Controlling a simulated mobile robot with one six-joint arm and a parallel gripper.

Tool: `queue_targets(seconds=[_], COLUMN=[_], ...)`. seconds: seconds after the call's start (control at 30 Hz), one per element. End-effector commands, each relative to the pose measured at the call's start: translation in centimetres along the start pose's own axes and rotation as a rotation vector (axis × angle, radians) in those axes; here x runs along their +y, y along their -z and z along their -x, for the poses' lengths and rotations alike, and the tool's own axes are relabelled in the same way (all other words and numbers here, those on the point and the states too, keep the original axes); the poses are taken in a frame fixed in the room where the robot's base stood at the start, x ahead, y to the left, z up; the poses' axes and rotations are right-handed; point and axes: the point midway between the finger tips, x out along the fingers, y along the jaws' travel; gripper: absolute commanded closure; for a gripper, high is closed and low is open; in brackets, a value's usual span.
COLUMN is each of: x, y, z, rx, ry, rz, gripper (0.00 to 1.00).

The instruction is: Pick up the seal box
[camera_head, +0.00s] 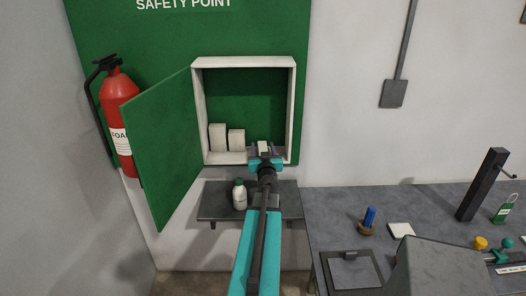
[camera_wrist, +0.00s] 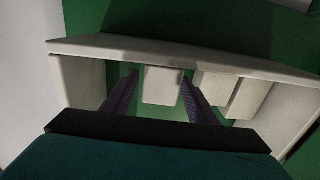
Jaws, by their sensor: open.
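Several plain white boxes stand inside the open green wall cabinet (camera_head: 294,110), and none shows a readable label. I cannot tell by its look which one is the seal box. One small white box (camera_head: 264,146) is at the right of the cabinet floor. My gripper (camera_head: 265,151) is open around it, one finger on each side. In the wrist view this box (camera_wrist: 162,86) sits between the dark fingers (camera_wrist: 160,92), with gaps visible beside it. Two other white boxes (camera_head: 218,137) (camera_head: 237,139) stand to its left in the head view, and also show in the wrist view (camera_wrist: 214,86) (camera_wrist: 249,98).
The cabinet's green door (camera_head: 165,145) hangs open on the left, near a red fire extinguisher (camera_head: 121,120). A white bottle (camera_head: 239,195) stands on a dark shelf (camera_head: 212,205) below the cabinet. A grey bench (camera_head: 340,205) with several small items is at right.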

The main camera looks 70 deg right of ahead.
Motion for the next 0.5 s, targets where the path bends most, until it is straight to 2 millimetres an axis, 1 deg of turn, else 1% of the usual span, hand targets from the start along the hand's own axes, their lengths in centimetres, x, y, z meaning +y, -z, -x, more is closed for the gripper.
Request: queue_targets(seconds=[0.03,0.3,0.5], x=[0.0,0.0,-0.1], y=[0.1,0.1,0.1], z=[-0.6,-2.8,-3.9], rx=[0.0,0.0,-0.001], ry=[0.0,0.0,0.0], rz=[0.0,-0.001,0.001], gripper=[0.47,0.47,0.47])
